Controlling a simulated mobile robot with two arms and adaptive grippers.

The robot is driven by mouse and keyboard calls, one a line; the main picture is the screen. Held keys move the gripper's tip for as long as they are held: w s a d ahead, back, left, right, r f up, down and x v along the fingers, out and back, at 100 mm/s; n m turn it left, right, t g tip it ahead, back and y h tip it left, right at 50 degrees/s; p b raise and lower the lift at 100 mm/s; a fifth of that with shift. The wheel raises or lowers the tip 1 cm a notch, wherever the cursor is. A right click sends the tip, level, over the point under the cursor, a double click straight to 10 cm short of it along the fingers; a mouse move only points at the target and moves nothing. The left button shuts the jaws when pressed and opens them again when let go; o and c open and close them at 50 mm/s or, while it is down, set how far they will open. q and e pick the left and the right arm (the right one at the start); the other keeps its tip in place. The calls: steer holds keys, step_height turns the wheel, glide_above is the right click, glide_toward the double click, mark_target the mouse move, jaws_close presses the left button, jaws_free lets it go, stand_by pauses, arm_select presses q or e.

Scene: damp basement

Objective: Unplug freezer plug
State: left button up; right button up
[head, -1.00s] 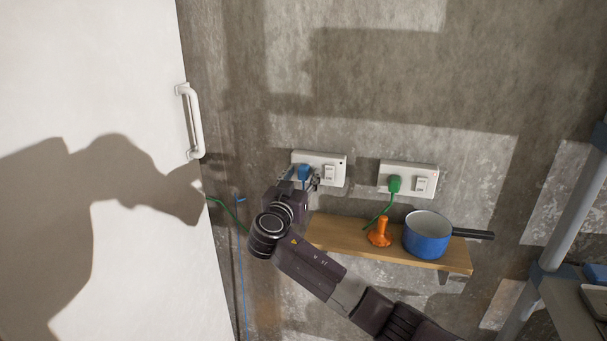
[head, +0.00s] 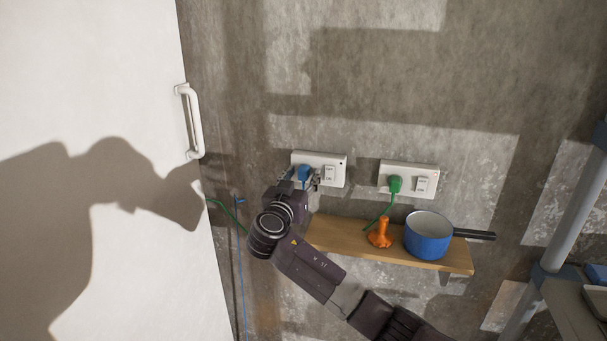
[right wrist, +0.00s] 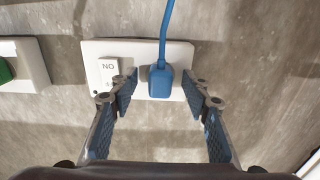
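A blue plug (head: 304,172) sits in the left wall socket (head: 331,160), and it also shows in the right wrist view (right wrist: 160,82) with its blue cord. A green plug (head: 395,184) sits in the right socket (head: 424,172). A green cord (head: 228,213) runs from the edge of the white freezer (head: 120,80) to behind my right arm. Where it ends is hidden, so I cannot trace it to a plug. My right gripper (right wrist: 163,90) is open, its fingers on either side of the blue plug with gaps showing. My left gripper is out of view.
A wooden shelf (head: 340,240) below the sockets holds an orange object (head: 380,233) and a blue saucepan (head: 428,236). A blue cord (head: 241,265) hangs down the wall near the freezer. A metal frame (head: 568,215) stands at right.

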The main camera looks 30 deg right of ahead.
mark_target(302, 176)
jaws_close()
steer(key=shift+a, duration=0.1)
steer(key=shift+v, duration=2.95)
steer(key=shift+s, duration=0.1)
